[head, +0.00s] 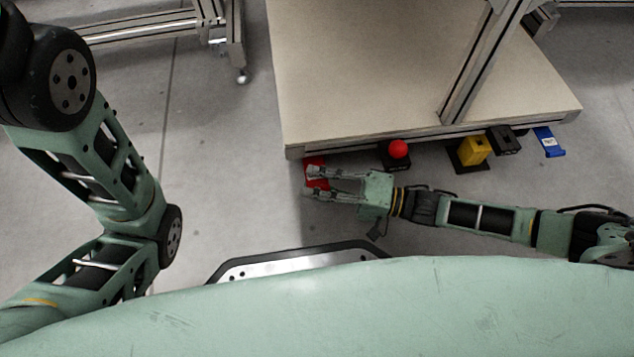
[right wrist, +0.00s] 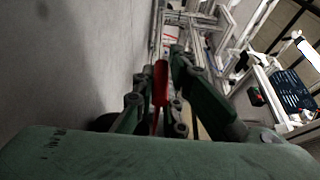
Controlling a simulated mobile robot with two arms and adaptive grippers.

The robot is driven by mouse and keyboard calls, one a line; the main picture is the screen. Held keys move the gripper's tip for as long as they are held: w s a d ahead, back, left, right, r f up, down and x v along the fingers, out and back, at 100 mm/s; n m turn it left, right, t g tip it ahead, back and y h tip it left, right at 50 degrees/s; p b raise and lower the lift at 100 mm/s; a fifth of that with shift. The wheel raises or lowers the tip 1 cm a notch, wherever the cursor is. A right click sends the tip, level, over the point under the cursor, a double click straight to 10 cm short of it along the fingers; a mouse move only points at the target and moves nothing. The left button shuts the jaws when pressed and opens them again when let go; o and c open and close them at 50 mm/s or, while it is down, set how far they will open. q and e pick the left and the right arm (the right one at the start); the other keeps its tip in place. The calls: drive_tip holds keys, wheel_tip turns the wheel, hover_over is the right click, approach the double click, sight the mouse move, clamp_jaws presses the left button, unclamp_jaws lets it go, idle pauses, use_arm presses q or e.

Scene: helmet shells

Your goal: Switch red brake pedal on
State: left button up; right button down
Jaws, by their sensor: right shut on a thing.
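The red brake pedal (head: 315,161) sits under the front left edge of the cart's beige platform, near the floor. My right gripper (head: 309,182) reaches it from the right, with its fingers on either side of the red part. In the right wrist view the red pedal (right wrist: 160,82) stands as a narrow upright strip between the fingers of my right gripper (right wrist: 158,105), which is shut on it. The fingers hide part of the pedal, and whether it is on or off cannot be told. My left arm shows at the left, but its gripper is out of view.
The beige platform (head: 380,70) with a metal post (head: 480,60) lies just beyond the gripper. Along its edge are a red ball knob (head: 398,149), a yellow block (head: 474,151) and a blue pedal (head: 548,142). Bare floor (head: 225,180) lies left of the pedal.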

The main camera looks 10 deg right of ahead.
drive_tip(key=shift+f, duration=0.25)
drive_tip(key=shift+w+d+f+n+y, duration=0.1)
drive_tip(key=shift+f+n+y, duration=0.15)
drive_tip(key=shift+f+n, duration=0.35)
drive_tip(key=shift+w+f+n+y, duration=0.1)
drive_tip(key=shift+f+n+y, duration=0.15)
drive_tip(key=shift+n, duration=0.55)
drive_tip(key=c, duration=1.8)
unclamp_jaws()
drive_tip(key=shift+r, duration=0.1)
drive_tip(key=shift+c, duration=0.2)
drive_tip(key=shift+s, duration=0.1)
drive_tip(key=v, duration=1.2)
